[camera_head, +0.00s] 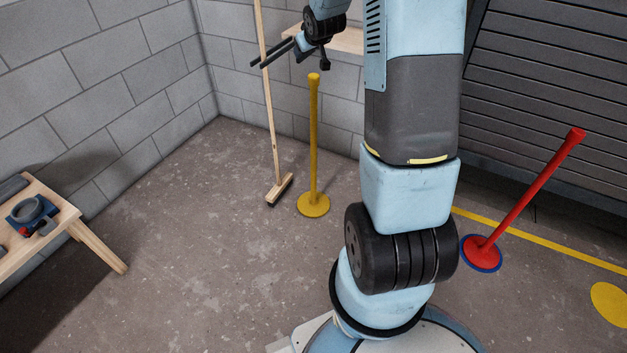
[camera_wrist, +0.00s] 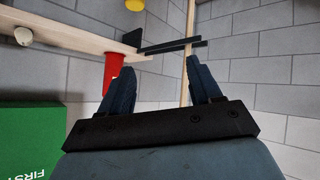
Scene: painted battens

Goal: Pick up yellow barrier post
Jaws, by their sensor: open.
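The yellow barrier post (camera_head: 313,140) stands upright on its round yellow base on the floor, left of my arm in the head view. My gripper (camera_wrist: 162,78) shows in the wrist view with its two dark fingers spread and nothing between them. In the head view the end of my arm is at the top, above the post and apart from it. The post is not clearly seen in the wrist view.
A broom (camera_head: 270,110) leans upright at the wall, close left of the post. Dark prongs (camera_wrist: 172,46) cross its handle. A tilted red post (camera_head: 530,190) is right. A wooden bench (camera_head: 90,225) stands left. A green first-aid box (camera_wrist: 30,135) shows in the wrist view.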

